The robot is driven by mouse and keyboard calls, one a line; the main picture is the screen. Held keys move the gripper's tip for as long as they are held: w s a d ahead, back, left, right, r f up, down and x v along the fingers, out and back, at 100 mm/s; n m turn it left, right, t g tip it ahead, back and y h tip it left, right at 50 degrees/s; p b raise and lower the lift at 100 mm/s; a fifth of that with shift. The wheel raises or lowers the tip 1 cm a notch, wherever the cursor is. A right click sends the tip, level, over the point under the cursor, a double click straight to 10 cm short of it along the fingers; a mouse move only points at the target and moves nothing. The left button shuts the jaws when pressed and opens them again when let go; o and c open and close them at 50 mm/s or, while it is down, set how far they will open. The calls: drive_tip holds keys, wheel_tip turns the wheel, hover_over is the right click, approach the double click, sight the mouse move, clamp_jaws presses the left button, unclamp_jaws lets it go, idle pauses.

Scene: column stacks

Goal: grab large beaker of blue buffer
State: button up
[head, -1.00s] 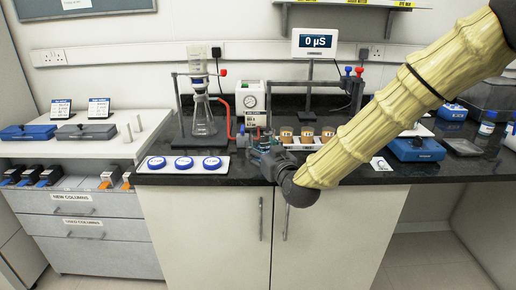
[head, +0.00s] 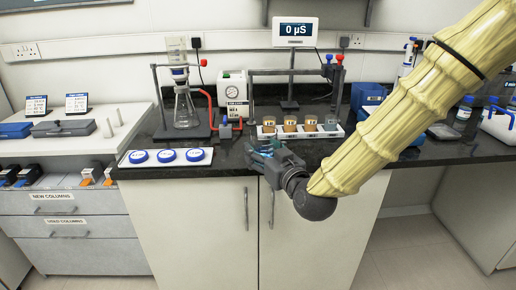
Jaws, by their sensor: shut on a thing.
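My gripper (head: 262,151) is at the front edge of the black bench, low in front of the row of small cups. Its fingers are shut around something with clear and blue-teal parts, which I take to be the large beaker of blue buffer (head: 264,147). It is mostly hidden by the fingers, so its fill and tilt cannot be told.
A white tray (head: 300,135) holds several small labelled cups, most amber, just behind my gripper. A white plate with three blue-ringed discs (head: 167,156) lies to the left. A flask (head: 184,108) stands on a stand behind. Cabinet doors (head: 190,220) are below.

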drive_tip(key=shift+v, duration=1.2)
